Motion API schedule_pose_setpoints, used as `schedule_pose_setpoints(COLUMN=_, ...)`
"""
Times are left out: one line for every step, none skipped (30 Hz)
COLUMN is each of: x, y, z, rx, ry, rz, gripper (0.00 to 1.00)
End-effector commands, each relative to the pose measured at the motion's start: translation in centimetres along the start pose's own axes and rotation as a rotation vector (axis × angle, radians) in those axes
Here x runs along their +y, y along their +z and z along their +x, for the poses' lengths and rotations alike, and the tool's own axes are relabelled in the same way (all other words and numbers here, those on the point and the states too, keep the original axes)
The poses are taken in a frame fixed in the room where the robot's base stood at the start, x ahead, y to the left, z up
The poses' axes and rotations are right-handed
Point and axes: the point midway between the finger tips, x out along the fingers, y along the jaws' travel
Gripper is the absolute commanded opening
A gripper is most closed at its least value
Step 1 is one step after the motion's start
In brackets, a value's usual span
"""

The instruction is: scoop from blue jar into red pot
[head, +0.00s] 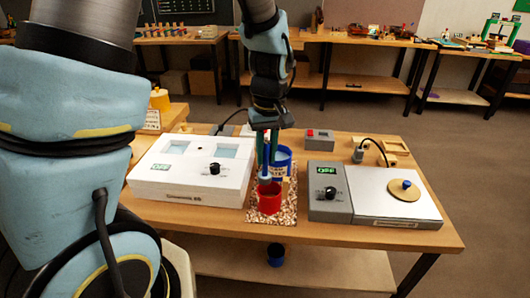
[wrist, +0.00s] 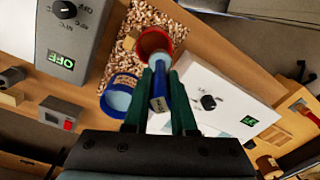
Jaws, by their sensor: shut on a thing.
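The red pot (head: 269,199) stands on a speckled mat on the bench. The blue jar (head: 283,160) stands just behind it; its pale contents show in the wrist view (wrist: 120,98). My gripper (head: 267,158) is above the red pot, fingers pointing down. In the wrist view, my gripper (wrist: 160,98) is shut on a scoop with a blue handle (wrist: 158,104). The scoop's pale end is at the red pot's opening (wrist: 153,41); I cannot tell how deep it reaches or whether it holds anything.
A white box with a dial (head: 185,172) stands left of the mat. A grey control box (head: 328,192) and a white plate with a round lid (head: 404,190) stand right. A small grey box with a red button (head: 319,139) is behind. A dark blue cup (head: 276,255) is on the lower shelf.

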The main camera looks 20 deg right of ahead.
Motion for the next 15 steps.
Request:
schedule_pose_setpoints(x=0.3, y=0.3, z=0.0, rx=0.016, ry=-0.016, rz=0.008, gripper=0.0)
schedule_pose_setpoints(x=0.4, y=0.3, z=0.0, rx=0.026, ry=-0.026, rz=0.009, gripper=0.0)
schedule_pose_setpoints(x=0.5, y=0.4, z=0.0, rx=0.039, ry=-0.038, rz=0.008, gripper=0.0)
schedule_pose_setpoints(x=0.6, y=0.4, z=0.1, rx=0.05, ry=-0.049, rz=0.009, gripper=0.0)
schedule_pose_setpoints(x=0.7, y=0.6, z=0.2, rx=0.06, ry=-0.062, rz=0.01, gripper=0.0)
schedule_pose_setpoints(x=0.8, y=0.7, z=0.3, rx=0.075, ry=-0.08, rz=0.009, gripper=0.0)
schedule_pose_setpoints(x=0.9, y=0.8, z=0.3, rx=0.086, ry=-0.092, rz=0.01, gripper=0.0)
schedule_pose_setpoints(x=1.0, y=0.8, z=0.4, rx=0.098, ry=-0.104, rz=0.009, gripper=0.0)
schedule_pose_setpoints(x=1.1, y=0.9, z=0.4, rx=0.115, ry=-0.119, rz=0.009, gripper=0.0)
schedule_pose_setpoints(x=1.2, y=1.1, z=0.6, rx=0.127, ry=-0.135, rz=0.01, gripper=0.0)
schedule_pose_setpoints(x=1.3, y=1.1, z=0.7, rx=0.139, ry=-0.151, rz=0.01, gripper=0.0)
schedule_pose_setpoints(x=1.4, y=1.3, z=0.7, rx=0.157, ry=-0.17, rz=0.01, gripper=0.0)
schedule_pose_setpoints(x=1.5, y=1.3, z=0.8, rx=0.172, ry=-0.183, rz=0.009, gripper=0.0)
schedule_pose_setpoints(x=1.6, y=1.4, z=0.8, rx=0.187, ry=-0.198, rz=0.009, gripper=0.0)
schedule_pose_setpoints(x=1.8, y=1.6, z=0.9, rx=0.206, ry=-0.222, rz=0.01, gripper=0.0)
